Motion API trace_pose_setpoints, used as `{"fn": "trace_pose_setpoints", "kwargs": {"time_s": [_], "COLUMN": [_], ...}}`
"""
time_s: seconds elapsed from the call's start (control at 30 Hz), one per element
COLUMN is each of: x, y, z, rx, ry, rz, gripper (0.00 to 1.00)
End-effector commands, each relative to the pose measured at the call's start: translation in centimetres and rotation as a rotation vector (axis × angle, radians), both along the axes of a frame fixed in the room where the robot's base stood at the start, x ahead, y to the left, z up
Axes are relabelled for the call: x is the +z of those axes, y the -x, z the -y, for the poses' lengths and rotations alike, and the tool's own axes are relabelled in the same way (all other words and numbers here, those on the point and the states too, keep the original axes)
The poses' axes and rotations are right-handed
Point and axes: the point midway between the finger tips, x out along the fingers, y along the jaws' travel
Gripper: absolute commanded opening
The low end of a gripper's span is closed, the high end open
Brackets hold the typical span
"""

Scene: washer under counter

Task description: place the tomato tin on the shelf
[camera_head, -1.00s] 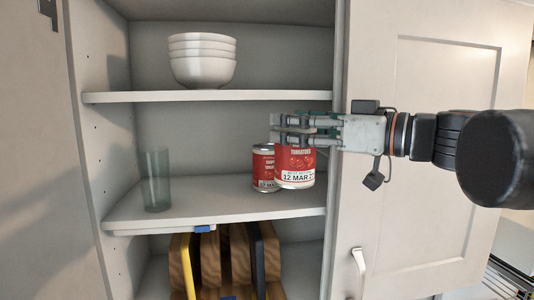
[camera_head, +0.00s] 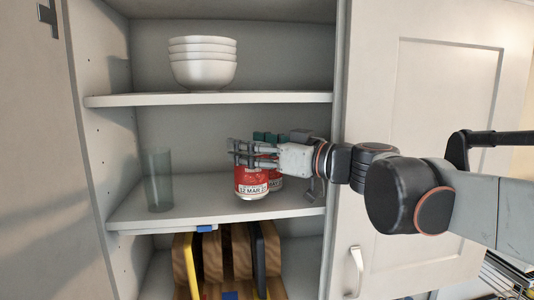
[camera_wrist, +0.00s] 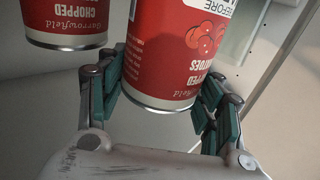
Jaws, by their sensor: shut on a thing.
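My gripper (camera_head: 243,153) is shut on a red tomato tin (camera_head: 251,186) with a white date band. The tin is upright over the middle shelf (camera_head: 190,203), near its front; I cannot tell whether its base touches the board. In the wrist view the held tin (camera_wrist: 172,50) sits between the green-padded fingers (camera_wrist: 158,105), its label upside down. A second, similar red tin (camera_head: 276,182) stands on the shelf just behind and right of it, partly hidden. It also shows in the wrist view (camera_wrist: 65,22), apart from the held tin.
A clear glass (camera_head: 158,180) stands at the shelf's left, with free room between it and the tins. White bowls (camera_head: 204,62) are stacked on the upper shelf (camera_head: 210,99). Boards (camera_head: 212,262) stand below. The open door (camera_head: 425,90) is at right.

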Motion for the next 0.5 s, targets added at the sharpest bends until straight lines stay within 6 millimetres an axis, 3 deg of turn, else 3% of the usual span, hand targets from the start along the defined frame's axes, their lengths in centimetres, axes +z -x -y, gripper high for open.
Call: {"fn": "trace_pose_setpoints", "kwargs": {"time_s": [0.1, 0.5], "x": [-1.3, -2.0], "y": [0.0, -0.2], "z": [0.0, -0.3], "rx": [0.000, 0.000], "ry": [-0.001, -0.001], "rz": [0.000, 0.000], "gripper": [0.21, 0.21]}}
